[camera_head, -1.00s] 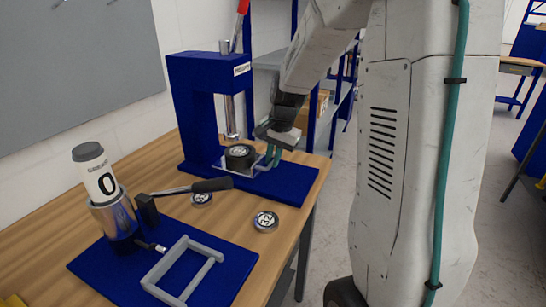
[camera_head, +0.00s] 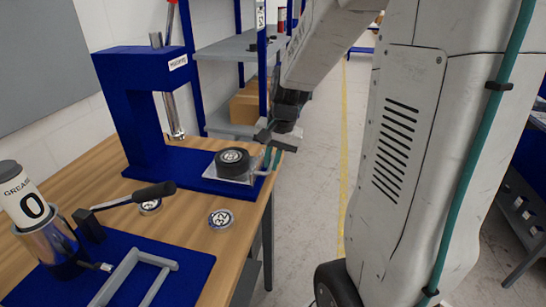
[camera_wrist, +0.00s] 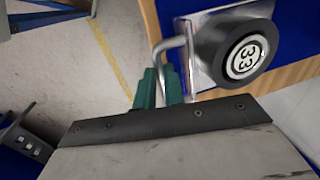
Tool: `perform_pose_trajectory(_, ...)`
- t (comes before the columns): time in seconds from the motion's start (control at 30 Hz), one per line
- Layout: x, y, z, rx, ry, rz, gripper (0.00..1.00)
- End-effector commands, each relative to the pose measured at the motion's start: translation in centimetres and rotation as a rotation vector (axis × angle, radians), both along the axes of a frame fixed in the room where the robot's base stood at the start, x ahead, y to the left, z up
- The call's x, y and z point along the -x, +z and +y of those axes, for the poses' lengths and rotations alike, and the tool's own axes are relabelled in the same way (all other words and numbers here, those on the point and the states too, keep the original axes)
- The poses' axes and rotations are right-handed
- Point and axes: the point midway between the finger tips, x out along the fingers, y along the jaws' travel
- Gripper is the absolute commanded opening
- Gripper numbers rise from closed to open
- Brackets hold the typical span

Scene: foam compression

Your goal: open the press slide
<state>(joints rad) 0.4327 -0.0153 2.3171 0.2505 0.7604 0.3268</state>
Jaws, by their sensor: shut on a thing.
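The blue press (camera_head: 130,100) stands on the wooden table, with its metal ram (camera_head: 174,115) raised. Its pale metal slide plate (camera_head: 210,172) sits on the blue base, out to the right of the ram. A black puck with a round 33 label (camera_head: 232,157) rests on the plate; the puck also shows in the wrist view (camera_wrist: 240,50). My gripper (camera_head: 272,158) is at the plate's right end, over the table edge. In the wrist view, its teal fingers (camera_wrist: 158,88) are shut on the slide's bent metal handle (camera_wrist: 172,43). The fingers partly hide the handle.
A grease can (camera_head: 25,195) stands at the left front, near a black-handled tool (camera_head: 140,193). Two round labelled discs lie on the table, one in front (camera_head: 221,219). A grey frame (camera_head: 135,270) lies on a blue mat. Shelves stand behind; open floor lies right of the table.

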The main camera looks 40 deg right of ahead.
Motion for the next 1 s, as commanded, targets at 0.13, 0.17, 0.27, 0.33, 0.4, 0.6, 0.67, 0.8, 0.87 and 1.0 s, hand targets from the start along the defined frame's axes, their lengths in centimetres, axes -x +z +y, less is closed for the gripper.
perform_pose_trajectory(0.13,0.0,0.0,0.2,-0.001,0.002,0.001,0.00)
perform_pose_trajectory(0.17,0.0,0.0,0.2,-0.001,0.002,0.001,0.00)
perform_pose_trajectory(0.27,0.0,0.0,0.2,-0.001,0.002,0.001,0.00)
perform_pose_trajectory(0.33,0.0,0.0,0.2,-0.001,0.002,0.001,0.30)
perform_pose_trajectory(0.4,0.0,0.0,0.2,-0.001,0.002,0.001,0.32)
perform_pose_trajectory(0.6,0.0,0.0,0.1,-0.001,0.001,0.000,0.32)
perform_pose_trajectory(0.67,0.0,0.2,0.1,0.000,0.001,-0.001,0.32)
perform_pose_trajectory(0.8,0.2,1.8,-0.2,0.001,0.000,-0.004,0.32)
perform_pose_trajectory(0.87,0.3,2.9,-0.3,0.002,0.000,-0.005,0.32)
perform_pose_trajectory(1.0,0.7,5.3,-0.5,0.001,0.000,-0.003,0.32)
